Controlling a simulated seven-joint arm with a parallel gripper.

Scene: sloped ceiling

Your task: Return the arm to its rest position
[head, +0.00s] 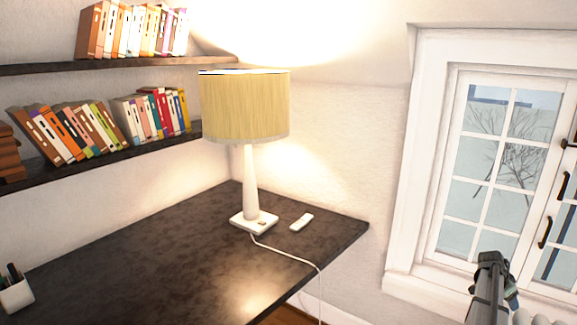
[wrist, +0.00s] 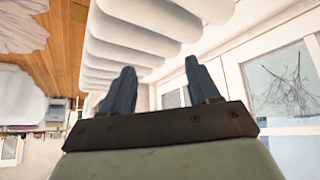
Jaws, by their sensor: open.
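My gripper (wrist: 158,85) shows in the wrist view with its two dark fingers apart and nothing between them. Behind the fingers are the white ribs of a radiator (wrist: 135,40) and part of the window (wrist: 280,80). In the head view part of my arm stands at the lower right, in front of the window wall. It is to the right of the desk (head: 150,250) and apart from it. I cannot make out the fingertips clearly in the head view.
A lit lamp (head: 250,185) and a small white remote-like object (head: 302,222) stand on the desk. A pen cup (head: 15,295) is at the left. Book-filled shelves (head: 100,160) hang above. The window (head: 495,170) is at the right. Most of the desk top is clear.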

